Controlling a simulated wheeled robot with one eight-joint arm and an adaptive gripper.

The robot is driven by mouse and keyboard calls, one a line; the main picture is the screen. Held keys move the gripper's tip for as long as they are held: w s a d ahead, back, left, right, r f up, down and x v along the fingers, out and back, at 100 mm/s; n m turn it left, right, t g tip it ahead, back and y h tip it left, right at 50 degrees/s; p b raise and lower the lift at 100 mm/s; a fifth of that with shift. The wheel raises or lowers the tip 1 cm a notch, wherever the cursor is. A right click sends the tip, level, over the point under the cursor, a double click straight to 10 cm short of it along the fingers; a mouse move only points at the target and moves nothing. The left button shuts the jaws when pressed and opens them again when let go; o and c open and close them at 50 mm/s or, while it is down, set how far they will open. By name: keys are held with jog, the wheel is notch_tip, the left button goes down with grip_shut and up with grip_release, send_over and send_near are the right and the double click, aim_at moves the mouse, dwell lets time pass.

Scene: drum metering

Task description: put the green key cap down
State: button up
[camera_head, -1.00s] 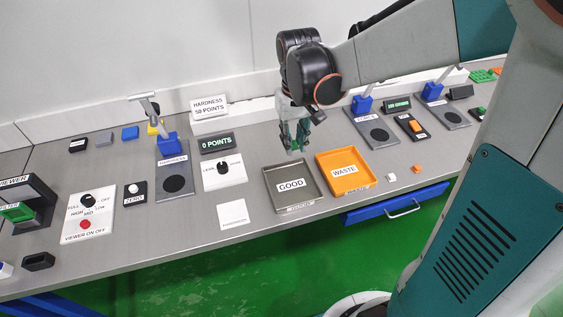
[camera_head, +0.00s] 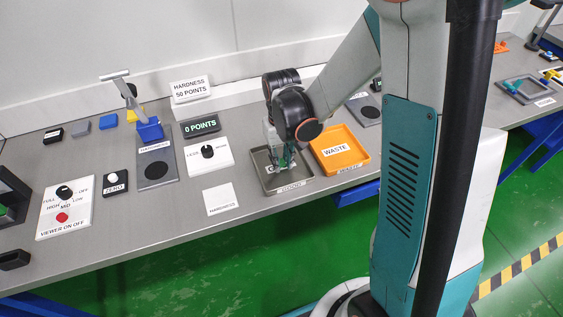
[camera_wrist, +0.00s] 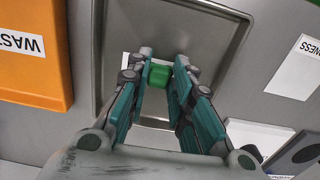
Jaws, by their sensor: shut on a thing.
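The green key cap (camera_wrist: 159,76) is between the fingertips of my gripper (camera_wrist: 163,70) in the wrist view. The gripper is shut on it. In the head view my gripper (camera_head: 281,166) points down over the grey GOOD tray (camera_head: 306,183), inside its outline. The cap is hard to make out there. In the wrist view the tray (camera_wrist: 234,42) lies below the cap, with a white label partly hidden behind the fingers. I cannot tell whether the cap touches the tray floor.
The orange WASTE tray (camera_head: 339,150) stands just right of the grey tray and also shows in the wrist view (camera_wrist: 32,80). Left are a white dial plate (camera_head: 208,157), a white HARDNESS card (camera_head: 221,199) and a hardness tester (camera_head: 155,167). The bench front edge is close.

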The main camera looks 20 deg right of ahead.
jog(key=shift+f, duration=0.35)
jog(key=shift+f, duration=0.2)
jog(key=o, duration=0.7)
jog(key=shift+o, duration=0.2)
jog(key=shift+r, duration=0.2)
